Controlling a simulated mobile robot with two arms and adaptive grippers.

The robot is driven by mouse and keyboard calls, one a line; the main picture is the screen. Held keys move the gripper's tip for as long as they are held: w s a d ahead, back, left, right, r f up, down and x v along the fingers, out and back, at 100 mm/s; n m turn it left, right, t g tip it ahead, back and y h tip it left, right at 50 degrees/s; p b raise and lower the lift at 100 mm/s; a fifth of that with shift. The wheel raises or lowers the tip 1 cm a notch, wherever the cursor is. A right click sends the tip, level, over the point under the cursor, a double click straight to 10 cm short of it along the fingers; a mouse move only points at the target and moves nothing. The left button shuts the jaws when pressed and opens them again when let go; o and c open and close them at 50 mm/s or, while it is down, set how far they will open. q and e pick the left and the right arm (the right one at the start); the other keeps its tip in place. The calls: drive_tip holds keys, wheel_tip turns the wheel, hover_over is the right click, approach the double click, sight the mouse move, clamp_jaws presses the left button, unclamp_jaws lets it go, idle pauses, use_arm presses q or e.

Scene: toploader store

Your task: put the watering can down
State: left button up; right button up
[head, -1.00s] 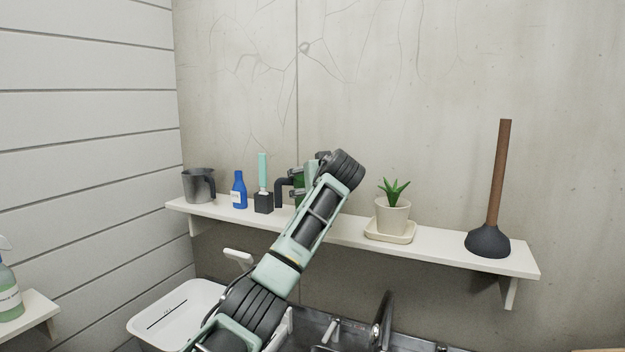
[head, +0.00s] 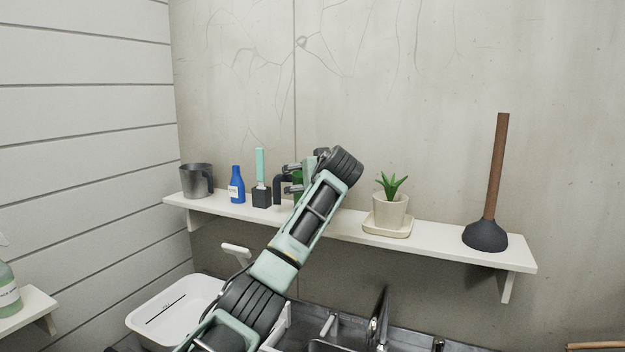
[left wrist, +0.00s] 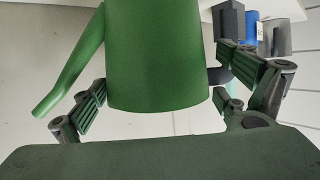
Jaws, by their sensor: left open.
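The green watering can (left wrist: 158,55) fills the middle of the left wrist view, with its spout (left wrist: 72,70) slanting off to the left. In the head view only a small green part (head: 298,178) and the dark handle (head: 281,189) show; my arm hides the rest. The can is at the wall shelf (head: 345,225), in line with the things standing there; its base is hidden. My left gripper (head: 293,178) is open. In the left wrist view its fingers (left wrist: 158,97) stand apart on either side of the can. My right gripper is not in view.
Left of the can stand a black holder with a mint-handled brush (head: 261,190), a blue bottle (head: 237,186) and a grey jug (head: 196,181). To the right are a potted plant (head: 391,211) and a plunger (head: 486,235). A sink with a faucet (head: 379,318) and white basin (head: 178,306) lie below.

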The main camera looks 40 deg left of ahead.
use_arm(q)
drive_tip(key=b+v, duration=0.6)
drive_tip(key=v, duration=0.6)
drive_tip(key=shift+r, duration=0.1)
